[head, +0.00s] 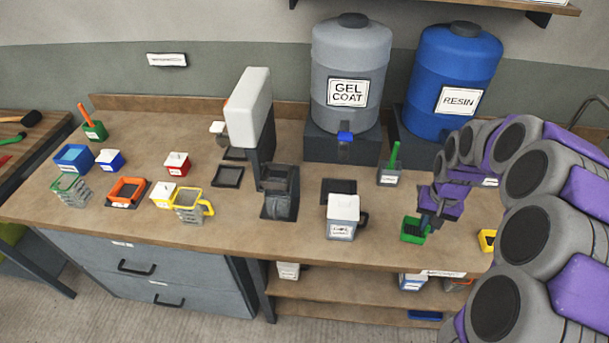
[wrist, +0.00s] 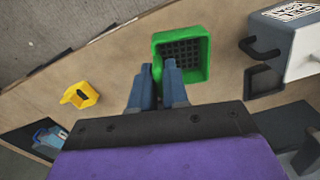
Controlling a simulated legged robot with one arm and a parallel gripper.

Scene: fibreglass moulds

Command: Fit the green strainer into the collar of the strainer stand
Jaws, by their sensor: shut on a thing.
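The green strainer (head: 413,230) is a square green frame with a dark mesh, near the front edge of the bench. It also shows in the wrist view (wrist: 158,62), just beyond my fingertips. My gripper (head: 427,221) points down and is shut on the strainer's near side; the fingers (wrist: 158,80) hide the gripped part. I cannot tell whether the strainer touches the bench. A dark grey stand with a square open top (head: 279,188), which looks like the strainer stand, is upright on a dark base at mid-bench, well left of my gripper. Its collar's inside is hardly visible.
A white-lidded mug (head: 343,216) stands between the strainer and the dark stand. A tall white-topped dispenser (head: 249,108) stands behind the stand. A yellow square piece (head: 487,240) lies right of my gripper.

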